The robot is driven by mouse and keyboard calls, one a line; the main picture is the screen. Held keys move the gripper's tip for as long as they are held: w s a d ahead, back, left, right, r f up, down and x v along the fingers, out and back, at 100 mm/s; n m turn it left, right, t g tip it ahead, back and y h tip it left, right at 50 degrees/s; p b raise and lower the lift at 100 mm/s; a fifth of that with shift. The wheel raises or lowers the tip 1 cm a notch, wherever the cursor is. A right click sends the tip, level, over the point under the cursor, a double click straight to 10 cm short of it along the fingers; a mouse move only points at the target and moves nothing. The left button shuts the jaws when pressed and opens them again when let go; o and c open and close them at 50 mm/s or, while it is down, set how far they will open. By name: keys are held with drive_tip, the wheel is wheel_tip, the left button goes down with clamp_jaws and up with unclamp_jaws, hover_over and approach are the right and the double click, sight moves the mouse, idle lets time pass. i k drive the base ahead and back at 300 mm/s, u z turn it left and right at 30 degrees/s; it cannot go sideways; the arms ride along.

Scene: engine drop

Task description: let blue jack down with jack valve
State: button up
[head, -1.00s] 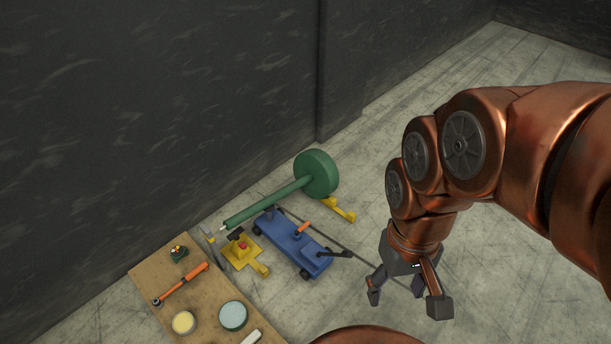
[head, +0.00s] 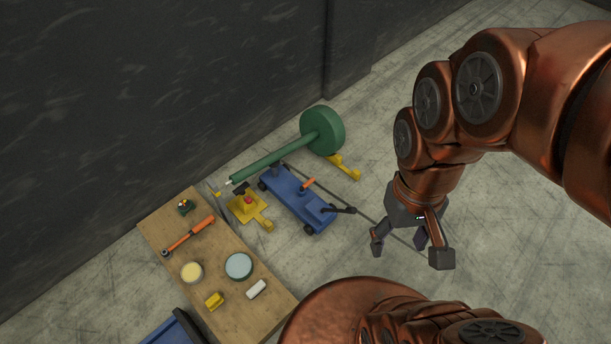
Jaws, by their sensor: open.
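The blue jack (head: 287,193) is a long, low wheeled body on the floor, left of my gripper. An orange lever (head: 308,184) sticks up from its top, and a dark handle (head: 341,210) points out of its right end. I cannot tell which of these is the jack valve. A green shaft with a large disc (head: 322,131) lies tilted above and behind the jack; whether they touch is unclear. My gripper (head: 408,254) is open and empty, over the floor to the right of the dark handle, apart from the jack.
A yellow stand (head: 246,208) with a red knob is left of the jack; another yellow piece (head: 344,167) lies under the disc. A wooden bench (head: 225,304) holds a wrench (head: 188,237), tins and small items. A blue bin (head: 176,330) is at the bottom. Floor at right is clear.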

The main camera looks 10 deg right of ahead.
sight(311, 181)
drive_tip(key=z, duration=0.8)
drive_tip(key=i, duration=0.35)
drive_tip(key=u, duration=2.25)
